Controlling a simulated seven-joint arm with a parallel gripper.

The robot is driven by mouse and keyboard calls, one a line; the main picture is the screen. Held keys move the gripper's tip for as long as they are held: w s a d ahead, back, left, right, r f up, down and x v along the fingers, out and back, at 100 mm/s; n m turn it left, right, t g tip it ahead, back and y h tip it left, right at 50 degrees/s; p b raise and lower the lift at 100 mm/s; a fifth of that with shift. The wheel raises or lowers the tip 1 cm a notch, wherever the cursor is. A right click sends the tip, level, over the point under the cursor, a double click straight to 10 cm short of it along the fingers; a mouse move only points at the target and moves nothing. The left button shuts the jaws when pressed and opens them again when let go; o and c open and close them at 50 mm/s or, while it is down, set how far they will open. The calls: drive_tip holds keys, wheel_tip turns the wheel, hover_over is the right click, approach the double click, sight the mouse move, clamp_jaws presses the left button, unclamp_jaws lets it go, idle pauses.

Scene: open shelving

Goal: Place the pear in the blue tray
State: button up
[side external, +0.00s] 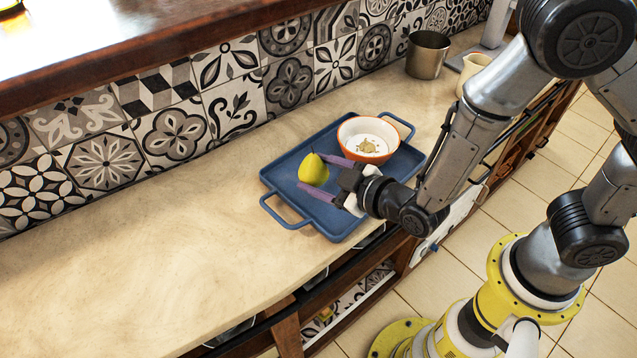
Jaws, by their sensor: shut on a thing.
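A yellow-green pear (313,169) is between the purple fingers of my gripper (325,176), which is shut on it. The pear is over the left part of the blue tray (281,177). I cannot tell whether it touches the tray floor or is held slightly above it. The tray lies on the counter and has a handle at each end. My gripper reaches in from the right, over the tray's front right side.
An orange-rimmed white bowl (367,138) sits in the back right part of the tray. A metal cup (427,54) and a cream cup (474,70) stand farther right. The counter (150,250) left of the tray is clear. A tiled wall (175,135) runs behind.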

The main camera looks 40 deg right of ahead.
sight(318, 185)
drive_tip(key=shift+w+f, duration=0.1)
drive_tip(key=shift+f, duration=1.45)
drive_tip(key=shift+f, duration=0.1)
drive_tip(key=shift+f, duration=0.1)
drive_tip(key=o, duration=1.5)
drive_tip(key=shift+c, duration=0.2)
